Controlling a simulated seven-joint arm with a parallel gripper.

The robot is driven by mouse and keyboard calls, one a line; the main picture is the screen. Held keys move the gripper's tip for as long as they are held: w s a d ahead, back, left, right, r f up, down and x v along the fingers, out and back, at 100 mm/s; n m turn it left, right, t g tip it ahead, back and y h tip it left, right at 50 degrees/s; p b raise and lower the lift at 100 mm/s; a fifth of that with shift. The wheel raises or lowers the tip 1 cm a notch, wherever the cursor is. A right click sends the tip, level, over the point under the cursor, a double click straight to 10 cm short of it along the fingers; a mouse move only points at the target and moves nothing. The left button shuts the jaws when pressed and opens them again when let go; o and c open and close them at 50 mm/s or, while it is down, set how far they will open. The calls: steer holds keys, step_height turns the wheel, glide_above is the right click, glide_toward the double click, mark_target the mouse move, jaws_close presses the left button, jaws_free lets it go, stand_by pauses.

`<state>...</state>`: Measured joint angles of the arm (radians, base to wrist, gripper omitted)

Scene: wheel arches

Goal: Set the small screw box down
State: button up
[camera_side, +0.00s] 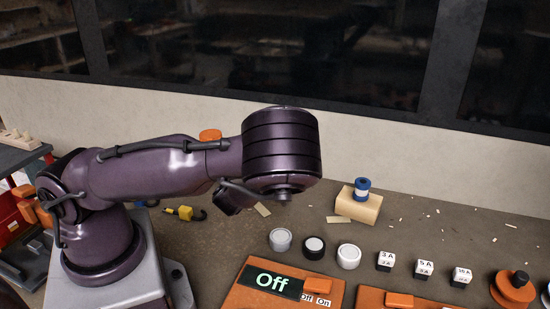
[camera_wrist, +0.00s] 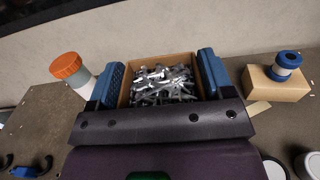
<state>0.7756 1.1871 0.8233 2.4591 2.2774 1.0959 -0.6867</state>
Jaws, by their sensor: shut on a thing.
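The small screw box (camera_wrist: 155,62) is an open-topped brown cardboard box full of silver screws, in the middle of the wrist view. My gripper (camera_wrist: 160,80) is shut on it, with one blue finger pad against its left side and the other against its right. The lower front of the box is hidden behind my gripper's body. In the side view my arm hides the box and the fingers. I cannot tell whether the box touches the bench or is held above it.
A white bottle with an orange cap (camera_wrist: 67,66) stands left of the box. A wooden block (camera_side: 357,206) with a blue-and-white spool (camera_side: 362,189) stands to the right. Knobs, labelled cubes and an orange panel reading "Off" (camera_side: 271,281) lie nearer. A wall (camera_side: 400,150) runs behind the bench.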

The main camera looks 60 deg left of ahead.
steer(key=shift+s+d+f, duration=0.2)
steer(key=shift+s+d, duration=0.1)
steer(key=shift+s+a+f, duration=0.1)
steer(key=shift+s+f, duration=0.6)
steer(key=shift+f, duration=1.3)
steer(key=shift+s+f, duration=0.7)
steer(key=shift+f, duration=1.25)
steer(key=shift+s+a+f, duration=0.1)
steer(key=shift+s+f, duration=0.6)
steer(key=shift+f, duration=1.3)
steer(key=o, duration=1.1)
steer(key=shift+f, duration=0.15)
steer(key=shift+c, duration=0.2)
